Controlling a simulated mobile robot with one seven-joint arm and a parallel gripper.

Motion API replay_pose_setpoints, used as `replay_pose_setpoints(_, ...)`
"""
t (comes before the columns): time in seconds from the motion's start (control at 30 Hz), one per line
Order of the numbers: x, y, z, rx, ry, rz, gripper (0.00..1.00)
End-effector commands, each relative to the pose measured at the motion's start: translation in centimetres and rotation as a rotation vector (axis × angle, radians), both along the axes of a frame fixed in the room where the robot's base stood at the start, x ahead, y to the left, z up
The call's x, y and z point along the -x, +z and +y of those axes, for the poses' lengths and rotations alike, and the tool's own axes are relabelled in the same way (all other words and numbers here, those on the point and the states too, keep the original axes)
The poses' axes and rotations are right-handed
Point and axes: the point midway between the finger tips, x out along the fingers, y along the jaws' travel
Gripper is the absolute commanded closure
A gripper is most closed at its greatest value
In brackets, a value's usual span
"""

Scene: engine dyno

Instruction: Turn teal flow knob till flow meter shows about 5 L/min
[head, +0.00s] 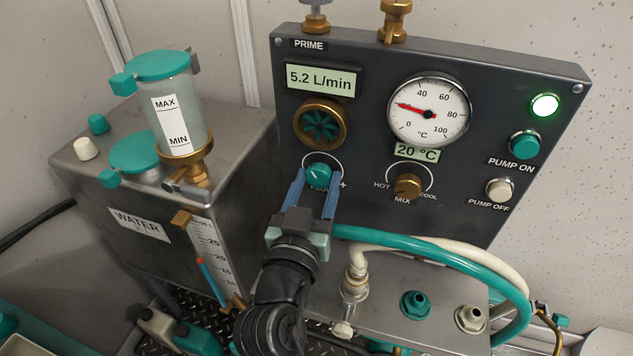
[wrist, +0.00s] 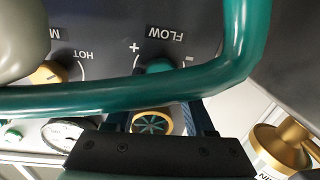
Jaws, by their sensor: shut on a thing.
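The teal flow knob (head: 318,175) sits on the dark panel below the flow wheel. My gripper (head: 318,185) is shut on it, with one blue finger on each side. The flow meter display (head: 319,79) reads 5.2 L/min. In the wrist view the flow knob (wrist: 160,68) shows under the FLOW label, partly hidden by a teal hose. The flow wheel (head: 321,124) has teal vanes in a brass ring; its motion cannot be told.
A teal hose (head: 430,252) and a cream hose (head: 480,262) arch just right of my gripper. The brass mix knob (head: 407,185) is to the right. The green lamp (head: 545,105) is lit above the teal pump-on button (head: 525,145). A steel water tank (head: 150,215) stands left.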

Motion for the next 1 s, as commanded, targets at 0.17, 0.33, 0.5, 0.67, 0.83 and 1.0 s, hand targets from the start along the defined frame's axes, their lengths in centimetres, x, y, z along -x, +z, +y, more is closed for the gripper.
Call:
replay_pose_setpoints(0.17,0.02,0.07,0.01,0.026,0.0,0.009,1.0)
replay_pose_setpoints(0.33,0.02,-0.03,-0.01,0.065,-0.001,0.022,1.0)
replay_pose_setpoints(0.5,0.02,-0.04,0.0,0.063,-0.001,0.022,0.42)
replay_pose_setpoints(0.67,0.02,-0.03,0.0,0.063,-0.001,0.022,0.16)
replay_pose_setpoints(0.83,0.01,-0.01,0.01,0.063,-0.001,0.021,0.16)
replay_pose_setpoints(1.0,0.28,-0.03,0.08,0.063,0.0,0.022,0.16)
